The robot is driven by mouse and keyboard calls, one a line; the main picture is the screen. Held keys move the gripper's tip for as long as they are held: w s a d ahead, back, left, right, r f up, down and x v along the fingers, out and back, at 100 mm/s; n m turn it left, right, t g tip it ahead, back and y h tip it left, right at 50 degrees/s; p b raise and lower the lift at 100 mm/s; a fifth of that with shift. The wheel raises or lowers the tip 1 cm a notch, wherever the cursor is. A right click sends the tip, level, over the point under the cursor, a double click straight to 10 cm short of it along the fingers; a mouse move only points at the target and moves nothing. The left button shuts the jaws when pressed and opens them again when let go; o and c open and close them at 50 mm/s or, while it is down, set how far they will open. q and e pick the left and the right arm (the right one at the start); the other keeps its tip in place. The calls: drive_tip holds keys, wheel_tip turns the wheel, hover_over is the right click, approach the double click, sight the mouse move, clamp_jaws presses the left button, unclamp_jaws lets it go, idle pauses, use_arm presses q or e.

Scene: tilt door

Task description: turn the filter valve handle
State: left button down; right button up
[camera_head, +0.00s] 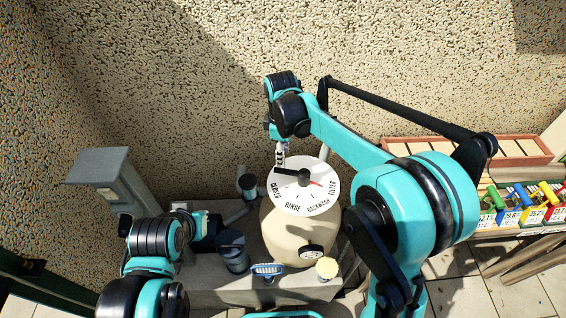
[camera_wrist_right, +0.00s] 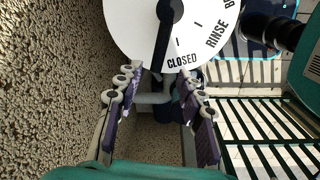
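The filter valve has a white round dial (camera_head: 292,204) marked CLOSED, RINSE, BACKWASH and FILTER, on top of a beige tank (camera_head: 283,235). Its black handle (camera_head: 303,177) has a red tip pointing towards FILTER; the other end points left. In the right wrist view the handle (camera_wrist_right: 160,45) reaches down past the word CLOSED. My right gripper (camera_head: 281,154) is at the dial's far left edge. In the wrist view its fingers (camera_wrist_right: 160,75) stand apart, with the handle's end between their tips, touching neither visibly. My left gripper (camera_head: 212,228) is dark and low at the left; its fingers are unclear.
A grey plinth (camera_head: 205,290) carries the tank, pipes and a dark pump (camera_head: 234,257). A pressure gauge (camera_head: 312,251) is on the tank's front. A grey post (camera_head: 103,165) stands left, a speckled wall behind. A rack of coloured items (camera_head: 525,200) and a planter (camera_head: 470,150) are right.

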wheel_tip(320, 180, up, 4)
drive_tip(key=shift+s+r, duration=0.1)
drive_tip(key=shift+s, duration=0.05)
idle(0.5)
drive_tip(key=s+d+f+m+t+b, duration=0.1)
drive_tip(key=s+d+m+t+b, duration=0.25)
drive_tip(key=s+d+m, duration=0.65)
drive_tip(key=s+d+f+m+t+b, duration=0.2)
drive_tip(key=s+d+f+m+b, duration=0.2)
drive_tip(key=s+f, duration=0.4)
drive_tip(key=shift+s+d+m+t, duration=0.4)
drive_tip(key=shift+s+m, duration=0.2)
drive_tip(key=shift+s, duration=1.05)
